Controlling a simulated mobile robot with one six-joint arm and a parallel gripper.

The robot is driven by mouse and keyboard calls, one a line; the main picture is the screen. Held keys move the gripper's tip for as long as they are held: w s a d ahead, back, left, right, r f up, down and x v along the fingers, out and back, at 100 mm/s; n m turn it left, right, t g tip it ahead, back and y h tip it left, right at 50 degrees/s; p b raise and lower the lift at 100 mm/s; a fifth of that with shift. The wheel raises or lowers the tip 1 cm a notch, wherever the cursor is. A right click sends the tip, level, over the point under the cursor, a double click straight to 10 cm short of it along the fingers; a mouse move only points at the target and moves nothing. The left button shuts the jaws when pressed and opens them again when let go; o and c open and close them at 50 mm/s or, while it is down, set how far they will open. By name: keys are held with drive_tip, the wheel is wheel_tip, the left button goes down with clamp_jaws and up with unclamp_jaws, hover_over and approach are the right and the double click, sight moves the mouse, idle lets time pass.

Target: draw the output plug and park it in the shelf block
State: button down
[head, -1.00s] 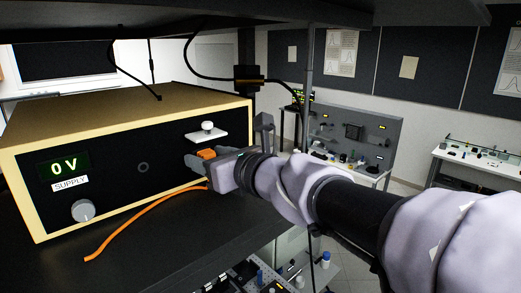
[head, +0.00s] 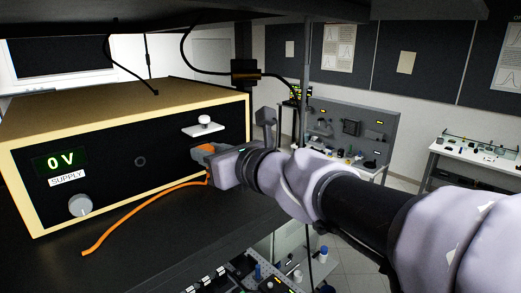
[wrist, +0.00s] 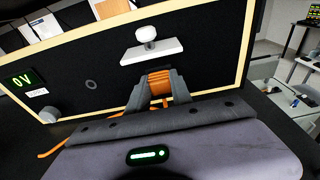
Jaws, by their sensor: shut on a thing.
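The output plug (wrist: 160,84) is orange and ribbed. In the wrist view it sits between the two grey fingers of my gripper (wrist: 158,98), which is shut on it. It is at the supply's black front panel, just below a white plate with a white knob (wrist: 146,36). I cannot tell whether its tip is still inside the socket. In the head view my gripper (head: 205,154) hides most of the plug (head: 204,147). Its orange cable (head: 130,218) lies curved over the dark shelf. I cannot make out a shelf block for certain.
The supply (head: 115,165) reads 0 V and has a grey knob (head: 80,205) and a small round socket (head: 140,161). A black box (head: 245,72) with a cable hangs on a post behind. The dark shelf (head: 160,240) before the supply is mostly clear.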

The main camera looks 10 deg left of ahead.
drive_tip(key=shift+s+d, duration=0.45)
drive_tip(key=shift+d, duration=0.15)
drive_tip(key=shift+v, duration=0.8)
drive_tip(key=shift+f+v, duration=0.15)
drive_tip(key=shift+v, duration=0.55)
drive_tip(key=shift+f+v, duration=0.15)
drive_tip(key=shift+v, duration=0.6)
drive_tip(key=shift+w+a, duration=0.1)
drive_tip(key=f+b+v, duration=0.1)
drive_tip(key=f+v, duration=0.1)
drive_tip(key=v, duration=1)
drive_tip(key=shift+s, duration=0.2)
